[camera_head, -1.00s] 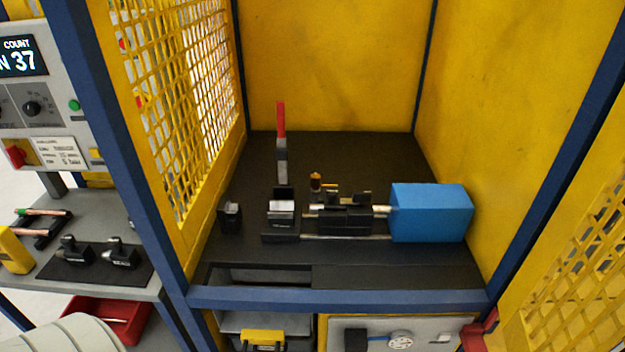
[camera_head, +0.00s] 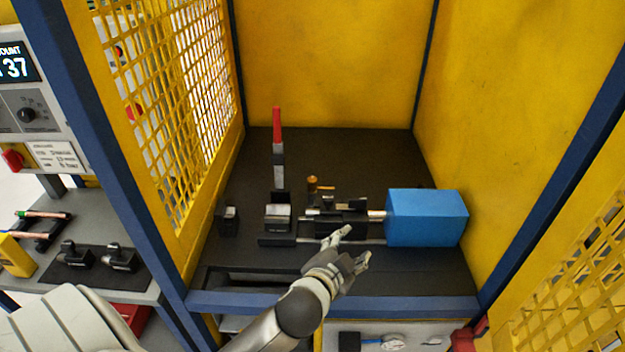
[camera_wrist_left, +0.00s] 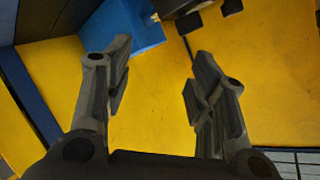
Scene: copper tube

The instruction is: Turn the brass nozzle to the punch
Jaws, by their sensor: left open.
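The small brass nozzle (camera_head: 312,183) stands upright behind the steel fixture, with a short brass-coloured piece pointing right from it. The fixture (camera_head: 342,217) has dark clamp blocks on a steel rod that runs into a blue box (camera_head: 427,217). I cannot tell for sure which part is the punch. My left gripper (camera_head: 357,245) is open and empty, in front of the fixture and the guide rail, apart from the nozzle. In the left wrist view, its two fingers (camera_wrist_left: 162,68) are spread, with the blue box (camera_wrist_left: 140,33) beyond them. The nozzle is not clear there. My right gripper is out of view.
A red-handled toggle clamp (camera_head: 277,125) stands left of the nozzle. A small dark block (camera_head: 228,220) sits further left. Yellow walls and a mesh panel (camera_head: 170,100) enclose the bench, with a blue front beam (camera_head: 400,306). The rear of the black bench is clear.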

